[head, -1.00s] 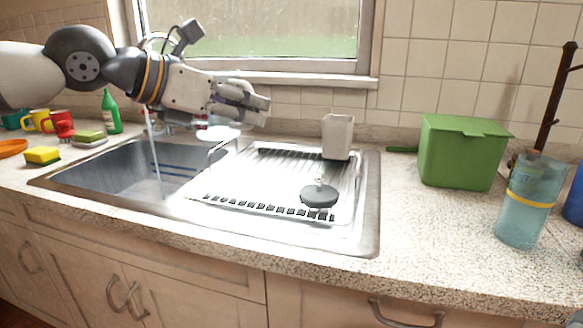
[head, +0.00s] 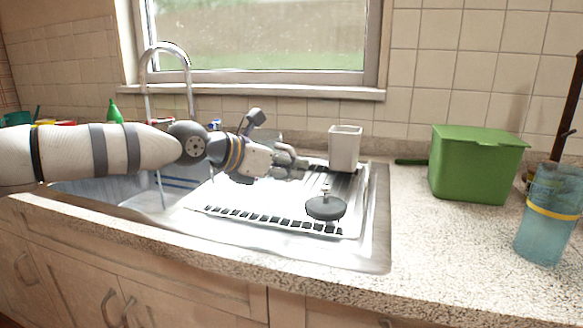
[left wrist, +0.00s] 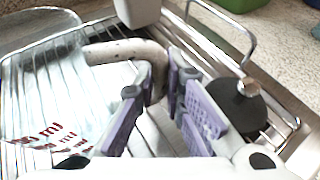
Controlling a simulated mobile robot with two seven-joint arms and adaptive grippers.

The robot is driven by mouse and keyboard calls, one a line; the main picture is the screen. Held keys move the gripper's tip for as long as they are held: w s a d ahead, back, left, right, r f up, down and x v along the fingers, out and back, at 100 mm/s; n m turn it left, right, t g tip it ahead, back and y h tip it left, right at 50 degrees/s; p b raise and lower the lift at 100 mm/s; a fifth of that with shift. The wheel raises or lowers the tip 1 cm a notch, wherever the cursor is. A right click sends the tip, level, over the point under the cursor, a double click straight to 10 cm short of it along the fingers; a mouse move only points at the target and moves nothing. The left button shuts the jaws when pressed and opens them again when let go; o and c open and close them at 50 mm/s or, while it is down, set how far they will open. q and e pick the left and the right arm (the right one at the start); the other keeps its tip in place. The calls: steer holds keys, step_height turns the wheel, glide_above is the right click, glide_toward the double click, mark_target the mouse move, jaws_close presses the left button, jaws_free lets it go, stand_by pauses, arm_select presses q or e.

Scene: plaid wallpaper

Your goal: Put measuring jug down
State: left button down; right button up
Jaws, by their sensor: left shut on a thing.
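The measuring jug (left wrist: 62,95) is clear with red markings and lies at the left of the left wrist view. Its curved grey handle (left wrist: 128,50) passes between the fingers of my left gripper (left wrist: 163,82), which is shut on it. In the head view my left gripper (head: 296,163) is over the back part of the dish rack (head: 217,195), and the arm and hand hide most of the jug. I cannot tell whether the jug touches the rack. My right gripper is not in view.
A pale square cup (head: 345,149) stands at the rack's back right, and a dark round lid (head: 326,208) lies at its front right. A green box (head: 475,165) and a blue bottle (head: 549,215) stand on the counter to the right.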

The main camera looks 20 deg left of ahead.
arm_select(q)
steer(key=shift+f, duration=0.2)
steer(key=c, duration=1.7)
jaws_free()
steer(key=shift+r, duration=0.15)
steer(key=shift+s+a+r, duration=0.15)
steer(key=shift+r, duration=0.1)
steer(key=p+v, duration=0.1)
steer(key=v, duration=1)
steer(key=shift+s+a, duration=0.15)
steer(key=shift+s, duration=0.1)
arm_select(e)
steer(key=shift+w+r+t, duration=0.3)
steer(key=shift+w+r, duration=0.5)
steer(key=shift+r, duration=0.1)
